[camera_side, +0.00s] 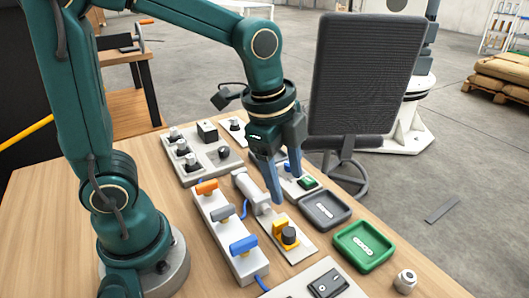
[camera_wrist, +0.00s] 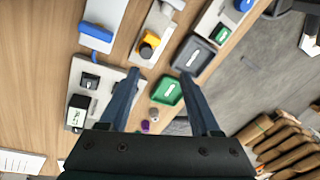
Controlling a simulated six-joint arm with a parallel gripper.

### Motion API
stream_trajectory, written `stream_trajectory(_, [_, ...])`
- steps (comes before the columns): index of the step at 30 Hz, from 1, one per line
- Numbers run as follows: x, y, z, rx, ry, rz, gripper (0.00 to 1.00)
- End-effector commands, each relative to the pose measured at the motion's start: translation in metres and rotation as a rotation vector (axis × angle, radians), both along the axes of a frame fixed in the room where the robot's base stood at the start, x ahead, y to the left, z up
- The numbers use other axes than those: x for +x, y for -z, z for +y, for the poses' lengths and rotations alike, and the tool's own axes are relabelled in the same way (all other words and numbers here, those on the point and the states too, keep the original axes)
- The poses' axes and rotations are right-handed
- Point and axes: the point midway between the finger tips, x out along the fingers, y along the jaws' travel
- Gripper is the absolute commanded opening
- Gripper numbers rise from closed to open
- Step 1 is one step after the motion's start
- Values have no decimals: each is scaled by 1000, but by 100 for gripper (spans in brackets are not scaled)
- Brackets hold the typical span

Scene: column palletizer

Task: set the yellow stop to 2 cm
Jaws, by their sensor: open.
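The yellow stop (camera_side: 280,227) sits on a pale rail plate (camera_side: 298,252) on the wooden table, with a black knob (camera_side: 289,236) at its front. In the wrist view the yellow stop (camera_wrist: 153,39) and the black knob (camera_wrist: 146,51) lie near the top, beyond my fingertips. Any scale marks are too small to read. My gripper (camera_side: 286,188) is open and empty, fingers pointing down, above and behind the stop. In the wrist view my gripper (camera_wrist: 160,75) shows both fingers spread wide, apart from the stop.
A grey tray (camera_side: 325,222) and a green tray (camera_side: 348,257) lie right of the rail. A panel with orange, grey and blue handles (camera_side: 243,246) lies left. A switch plate (camera_side: 328,284) and hex nut (camera_side: 405,280) are in front. A green-button box (camera_side: 307,183) stands behind.

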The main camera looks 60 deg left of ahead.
Motion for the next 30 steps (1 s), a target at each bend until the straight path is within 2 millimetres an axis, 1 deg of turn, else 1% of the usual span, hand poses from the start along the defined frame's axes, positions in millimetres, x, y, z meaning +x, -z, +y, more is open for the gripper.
stream_trajectory(1, [4,12,-4,12,50,44,64])
stream_trajectory(3, [8,26,-8,24,102,92,64])
stream_trajectory(6, [10,43,-12,31,132,148,64])
stream_trajectory(9, [8,55,-15,36,141,191,64])
stream_trajectory(14, [4,69,-16,40,148,222,64])
stream_trajectory(21, [3,98,-16,39,147,222,64])
stream_trajectory(24, [3,108,-16,39,146,221,64])
stream_trajectory(30, [4,113,-16,38,146,216,64])
